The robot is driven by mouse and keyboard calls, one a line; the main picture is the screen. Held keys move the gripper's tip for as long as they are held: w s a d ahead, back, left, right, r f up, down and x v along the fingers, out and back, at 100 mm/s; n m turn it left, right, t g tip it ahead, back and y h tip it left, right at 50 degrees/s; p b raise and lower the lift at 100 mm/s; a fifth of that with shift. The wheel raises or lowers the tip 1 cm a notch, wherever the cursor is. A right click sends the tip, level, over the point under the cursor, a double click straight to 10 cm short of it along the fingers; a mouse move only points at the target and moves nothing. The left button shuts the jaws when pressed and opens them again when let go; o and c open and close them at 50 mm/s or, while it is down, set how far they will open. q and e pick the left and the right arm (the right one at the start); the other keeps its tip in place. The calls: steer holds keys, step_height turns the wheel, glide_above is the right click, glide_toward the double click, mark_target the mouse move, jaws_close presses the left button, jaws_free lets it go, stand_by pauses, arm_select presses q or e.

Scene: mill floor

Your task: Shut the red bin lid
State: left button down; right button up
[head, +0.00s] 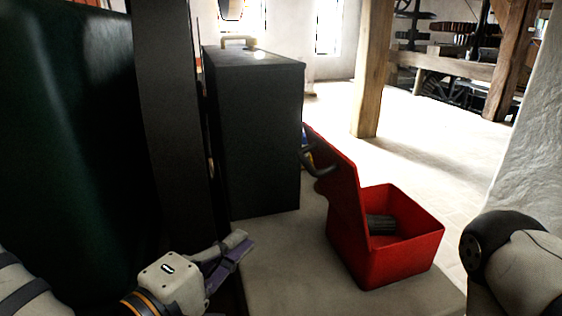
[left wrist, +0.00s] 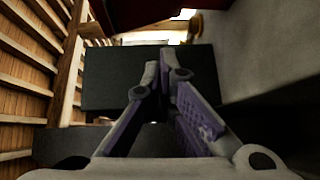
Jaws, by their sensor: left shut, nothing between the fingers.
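The red bin (head: 405,262) stands on a pale stone surface in the right half of the head view. Its red lid (head: 338,180) is open, hinged up on the left side and leaning back to the left. A dark curved handle (head: 318,164) sits on the lid's outer face. A dark ribbed object (head: 381,224) lies inside the bin. My left gripper (head: 242,243) is shut and empty, low and left of the bin, apart from it. Its fingers meet in the left wrist view (left wrist: 160,72). My right gripper is not in view; only part of that arm shows at lower right.
A dark box-shaped case (head: 258,135) with a pale handle stands behind and left of the bin. A dark post (head: 172,110) and a large dark green body (head: 70,130) fill the left. The pale surface (head: 290,262) in front of the lid is bare.

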arm_select(q)
step_height(320, 180, up, 5)
steer(key=w+n+t, duration=0.1)
steer(key=t, duration=0.1)
steer(key=shift+h, duration=0.3)
steer(key=shift+s+d+r+b+x, duration=0.2)
steer(key=shift+b+x, duration=0.55)
steer(key=shift+x, duration=1.35)
steer(key=shift+s+d+b+x, duration=0.1)
steer(key=shift+d+b+x, duration=0.45)
steer(key=shift+x, duration=1.55)
steer(key=shift+s+d+r+b+x, duration=0.15)
steer(key=shift+b+x, duration=0.8)
steer(key=shift+x, duration=1.15)
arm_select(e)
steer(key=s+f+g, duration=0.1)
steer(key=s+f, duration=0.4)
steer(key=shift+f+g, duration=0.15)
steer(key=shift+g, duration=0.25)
arm_select(q)
steer(key=shift+a, duration=0.1)
